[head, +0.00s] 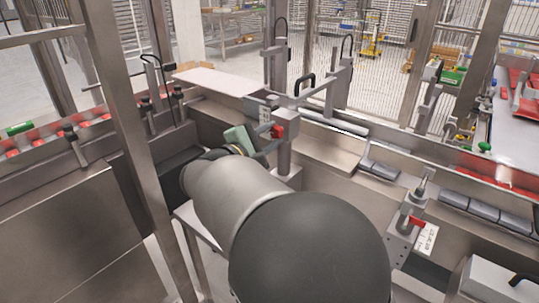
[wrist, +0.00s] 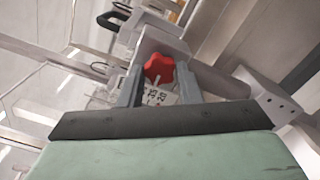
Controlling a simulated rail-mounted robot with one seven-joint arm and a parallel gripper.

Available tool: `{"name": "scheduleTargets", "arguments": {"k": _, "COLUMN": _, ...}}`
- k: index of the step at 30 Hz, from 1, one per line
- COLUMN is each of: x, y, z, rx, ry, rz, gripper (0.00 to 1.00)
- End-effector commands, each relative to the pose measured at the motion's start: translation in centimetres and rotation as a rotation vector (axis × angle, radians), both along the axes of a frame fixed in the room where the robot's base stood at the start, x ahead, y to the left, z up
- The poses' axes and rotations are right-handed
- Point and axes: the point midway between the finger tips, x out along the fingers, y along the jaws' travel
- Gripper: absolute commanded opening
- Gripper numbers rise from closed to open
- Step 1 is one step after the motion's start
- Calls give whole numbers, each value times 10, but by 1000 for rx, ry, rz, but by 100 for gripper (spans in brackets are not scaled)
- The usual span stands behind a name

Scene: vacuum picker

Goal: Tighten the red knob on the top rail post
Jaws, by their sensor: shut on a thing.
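The red knob (wrist: 158,67) is a lobed knob on a grey metal block, between my two grey fingers in the wrist view. It also shows in the head view (head: 278,131), on the upright rail post (head: 284,155) near the middle. My gripper (wrist: 160,77) is shut on the knob, one finger on each side. In the head view the pale green gripper body (head: 238,138) is left of the post, and my arm hides part of the fingers. A white label with dark digits (wrist: 160,97) sits below the knob in the wrist view.
A second post block with a red handle (head: 417,222) stands at the right. Grey flat packs (head: 485,209) lie along the conveyor there. A pale flat plate (head: 218,81) is behind the post. A steel frame upright (head: 125,140) stands left of my arm.

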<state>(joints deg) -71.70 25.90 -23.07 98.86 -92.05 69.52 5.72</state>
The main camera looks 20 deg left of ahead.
Motion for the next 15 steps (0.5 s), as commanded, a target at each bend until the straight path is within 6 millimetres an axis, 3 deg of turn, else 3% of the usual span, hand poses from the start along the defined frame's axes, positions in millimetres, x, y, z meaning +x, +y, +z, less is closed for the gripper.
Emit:
{"name": "scheduleTargets", "arguments": {"k": 1, "x": 0, "y": 0, "z": -10, "rx": 46, "ry": -17, "rz": 0, "gripper": 8}}
{"name": "scheduleTargets", "arguments": {"k": 15, "x": 0, "y": 0, "z": -10, "rx": 463, "ry": -178, "rz": 0, "gripper": 8}}
